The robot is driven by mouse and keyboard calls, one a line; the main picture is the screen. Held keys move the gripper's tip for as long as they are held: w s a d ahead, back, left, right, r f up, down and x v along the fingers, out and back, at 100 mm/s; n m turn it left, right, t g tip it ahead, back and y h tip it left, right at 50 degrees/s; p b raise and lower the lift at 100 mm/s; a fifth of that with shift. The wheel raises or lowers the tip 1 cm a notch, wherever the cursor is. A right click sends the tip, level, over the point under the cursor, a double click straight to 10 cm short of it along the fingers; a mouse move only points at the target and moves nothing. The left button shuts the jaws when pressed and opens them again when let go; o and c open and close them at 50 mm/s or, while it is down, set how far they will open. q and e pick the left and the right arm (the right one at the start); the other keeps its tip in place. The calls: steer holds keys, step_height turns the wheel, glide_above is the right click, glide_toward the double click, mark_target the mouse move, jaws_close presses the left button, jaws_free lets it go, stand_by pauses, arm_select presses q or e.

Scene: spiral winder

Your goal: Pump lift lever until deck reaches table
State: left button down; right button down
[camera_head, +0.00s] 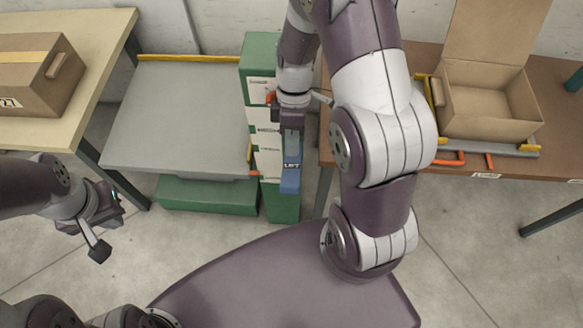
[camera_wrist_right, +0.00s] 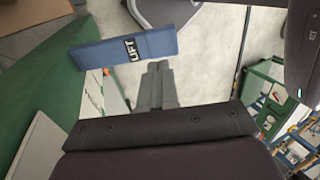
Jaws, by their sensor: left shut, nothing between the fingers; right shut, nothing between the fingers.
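The blue lift lever (camera_head: 291,175), marked LIFT, sticks out from the front of the green lift column (camera_head: 261,50). The grey deck (camera_head: 175,110) is left of the column and appears lower than the light table (camera_head: 100,30). My right gripper (camera_head: 291,138) is shut and empty, pointing down at the lever. In the right wrist view its fingertips (camera_wrist_right: 158,66) are at the lever's edge (camera_wrist_right: 110,52); I cannot tell whether they touch. My left gripper (camera_head: 117,203) is shut and empty, off to the left in front of the deck, away from the lever.
A closed carton (camera_head: 38,75) sits on the light table. A brown table (camera_head: 430,175) on the right holds an open carton (camera_head: 490,105) on a tray with orange handles. A green base (camera_head: 205,195) is under the deck. Floor in front is open.

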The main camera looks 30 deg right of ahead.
mark_target(292, 178)
steer(key=x, duration=0.7)
steer(key=shift+f, duration=0.15)
steer(key=shift+s+f, duration=0.1)
